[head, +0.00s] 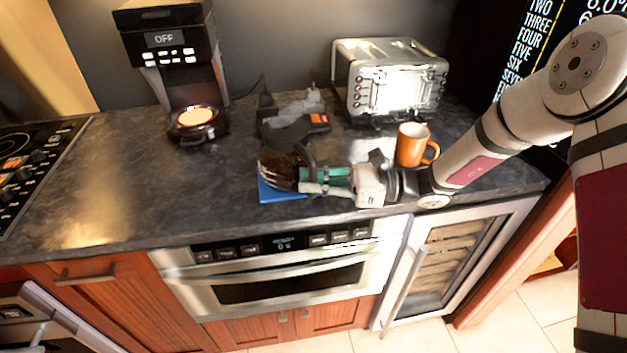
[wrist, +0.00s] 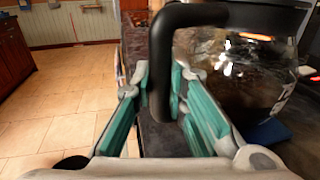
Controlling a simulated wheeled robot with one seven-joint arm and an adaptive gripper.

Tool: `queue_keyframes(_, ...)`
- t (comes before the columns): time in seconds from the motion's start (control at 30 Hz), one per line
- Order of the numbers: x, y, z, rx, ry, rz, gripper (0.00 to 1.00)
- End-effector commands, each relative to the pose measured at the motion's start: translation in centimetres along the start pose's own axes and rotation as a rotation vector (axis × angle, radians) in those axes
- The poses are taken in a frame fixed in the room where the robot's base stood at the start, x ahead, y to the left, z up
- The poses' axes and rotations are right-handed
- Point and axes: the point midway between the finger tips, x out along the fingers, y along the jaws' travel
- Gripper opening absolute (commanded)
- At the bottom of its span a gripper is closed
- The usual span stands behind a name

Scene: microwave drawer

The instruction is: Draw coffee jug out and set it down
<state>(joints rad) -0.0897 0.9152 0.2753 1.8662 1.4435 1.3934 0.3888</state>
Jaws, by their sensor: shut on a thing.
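The coffee jug (head: 276,168) is dark glass with a black handle and is over the blue mat (head: 280,193) near the counter's front edge. I cannot tell whether it rests on the mat or hangs just above it. My gripper (head: 309,180) reaches in from the right and is shut on the jug's handle. In the wrist view the black handle (wrist: 161,75) stands between the teal finger pads, with the jug's round body (wrist: 245,85) to the right. The coffee maker (head: 170,45) stands at the back left, its display reading OFF, with its round plate (head: 196,120) empty.
A power drill (head: 290,125) lies just behind the jug. An orange mug (head: 411,146) stands close behind my wrist, and a silver toaster (head: 392,78) is at the back. The counter (head: 130,170) is clear to the left. The microwave drawer (head: 285,275) below is shut.

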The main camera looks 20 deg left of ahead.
Motion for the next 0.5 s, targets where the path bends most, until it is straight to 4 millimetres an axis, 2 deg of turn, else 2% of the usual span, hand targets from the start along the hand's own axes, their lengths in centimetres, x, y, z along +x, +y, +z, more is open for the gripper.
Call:
queue_keyframes(0.47,0.05,-0.04,0.16,-0.005,-0.003,0.0,0.0)
queue_keyframes(0.5,0.05,-0.04,0.16,-0.005,-0.003,0.001,0.2)
